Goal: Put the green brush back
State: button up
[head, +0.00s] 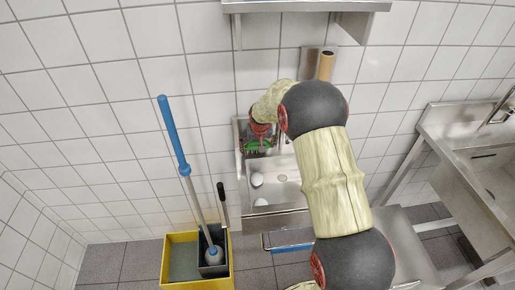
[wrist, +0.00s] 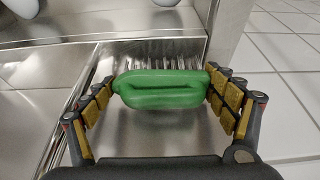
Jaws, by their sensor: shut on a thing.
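The green brush (wrist: 160,90) is between the fingers of my gripper (wrist: 163,84) in the wrist view. Its green looped handle lies across the view and pale bristles show behind it. The gripper is shut on its two ends. Below it is a narrow bare metal compartment (wrist: 150,140); I cannot tell whether the brush touches it. In the head view the green brush (head: 252,148) shows small beneath my gripper (head: 262,137), at the back left of a steel sink (head: 276,221). My arm hides part of the sink.
White round dishes (head: 257,179) lie in the sink. A yellow bucket (head: 178,279) with a blue-handled mop (head: 170,125) stands to the left. A steel shelf (head: 290,5) hangs above. Another steel sink unit (head: 470,150) is at the right.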

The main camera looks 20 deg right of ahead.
jog(key=shift+f, duration=0.25)
jog(key=shift+f, duration=0.2)
jog(key=o, duration=1.3)
jog(key=shift+o, duration=0.2)
